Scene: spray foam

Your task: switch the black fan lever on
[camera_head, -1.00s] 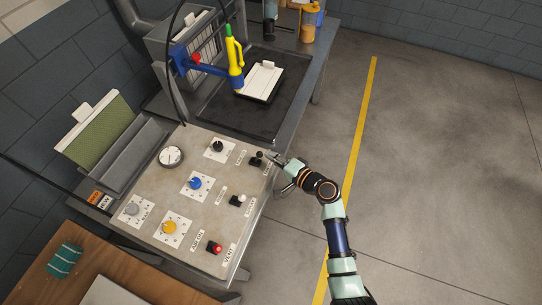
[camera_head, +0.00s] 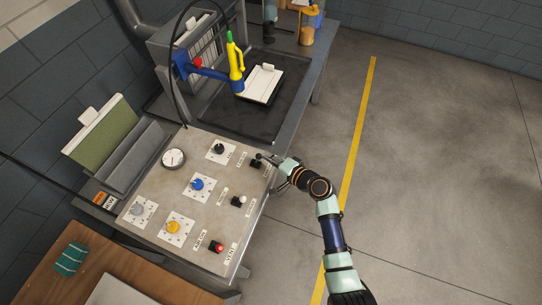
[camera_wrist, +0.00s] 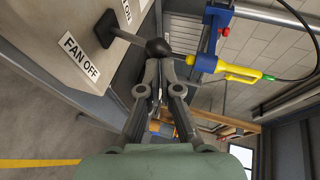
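The black fan lever (camera_head: 255,163) sits near the right edge of the control panel (camera_head: 230,178). In the wrist view its black base (camera_wrist: 104,28) is on the panel and its rod ends in a round black knob (camera_wrist: 158,47). My gripper (camera_head: 267,160) is at the lever from the right. In the wrist view the fingertips of my gripper (camera_wrist: 159,63) are close together at the knob, with a narrow gap between the fingers. Whether they grip the knob or only touch it is unclear. A "FAN OFF" label (camera_wrist: 79,55) is beside the lever; an "ON" label (camera_wrist: 126,10) is partly cut off.
The panel also has a white lever (camera_head: 238,201), a red lever (camera_head: 217,247), several dials and a gauge (camera_head: 173,159). A blue and yellow spray nozzle (camera_head: 236,75) stands over a dark tray (camera_head: 215,112) behind. The floor (camera_head: 430,180) to the right is clear.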

